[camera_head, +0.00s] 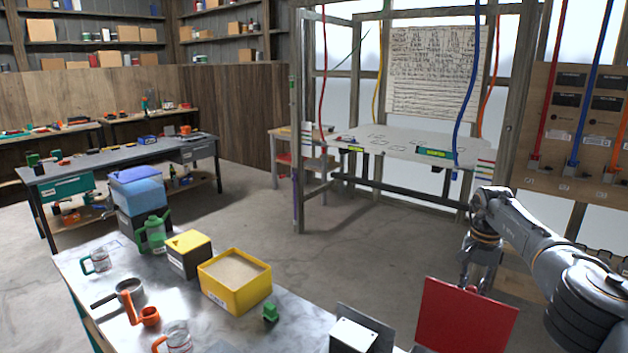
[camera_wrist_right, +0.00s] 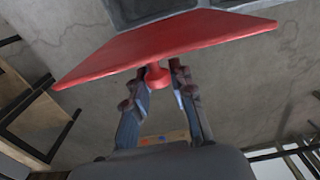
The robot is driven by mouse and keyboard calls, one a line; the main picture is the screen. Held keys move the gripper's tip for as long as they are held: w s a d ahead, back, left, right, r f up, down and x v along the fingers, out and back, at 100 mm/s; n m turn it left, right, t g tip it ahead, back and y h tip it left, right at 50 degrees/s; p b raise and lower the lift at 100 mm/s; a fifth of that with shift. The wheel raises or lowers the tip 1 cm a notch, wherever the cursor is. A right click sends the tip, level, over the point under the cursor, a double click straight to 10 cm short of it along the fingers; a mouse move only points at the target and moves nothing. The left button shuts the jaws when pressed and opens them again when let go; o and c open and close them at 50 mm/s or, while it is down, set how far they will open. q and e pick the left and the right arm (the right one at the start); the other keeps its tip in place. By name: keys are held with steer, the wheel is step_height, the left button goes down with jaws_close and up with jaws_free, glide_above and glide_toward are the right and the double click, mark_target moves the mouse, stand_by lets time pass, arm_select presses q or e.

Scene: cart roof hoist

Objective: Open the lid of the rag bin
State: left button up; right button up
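The red lid (camera_head: 465,318), a flat square panel, stands steeply tilted at the bottom right of the head view. It also spans the top of the right wrist view (camera_wrist_right: 170,42). A small red knob (camera_wrist_right: 157,76) sticks out of its face. My right gripper (camera_head: 477,285) is at the lid's upper edge. In the right wrist view its two fingers (camera_wrist_right: 160,78) are on either side of the knob and look closed on it. The bin's body is mostly hidden or out of the head view. My left gripper is not in view.
A metal bench carries a yellow sand-filled box (camera_head: 236,303), a green jug (camera_head: 153,232), mugs and a white box (camera_head: 352,337) with a dark upright panel, left of the lid. A frame with hanging hoses (camera_head: 458,90) stands behind. Open floor (camera_head: 365,240) lies between.

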steer(key=shift+o, duration=1.3)
step_height(320, 180, up, 8)
steer(key=p, duration=0.7)
steer(key=shift+r, duration=0.1)
